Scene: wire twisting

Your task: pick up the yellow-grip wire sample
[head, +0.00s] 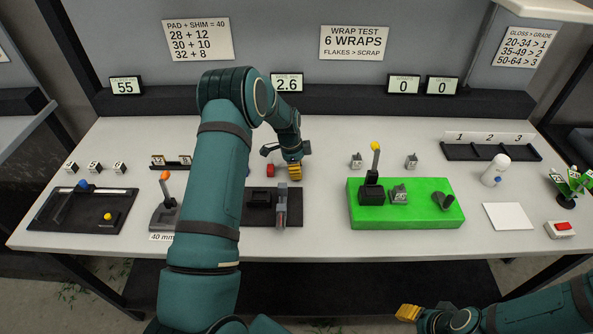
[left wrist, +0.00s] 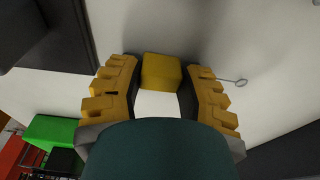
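In the left wrist view a yellow grip block (left wrist: 160,71) sits between the two fingertips of my left gripper (left wrist: 161,80). The fingers flank it closely, and I cannot tell whether they touch it. A thin wire with a small loop end (left wrist: 240,82) sticks out past the right finger. In the head view my left gripper (head: 293,168) points down at the table, right of a red piece (head: 270,170); the yellow grip is not clearly distinct from the yellow fingers there. My right gripper (head: 408,312) hangs low at the front edge, its opening unclear.
A green base (head: 405,215) with a lever and fixtures stands right of my left gripper. A dark fixture (head: 260,207) is in front of it. My left arm hides part of the table. A white bottle (head: 495,170) and white pad (head: 507,216) are farther right.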

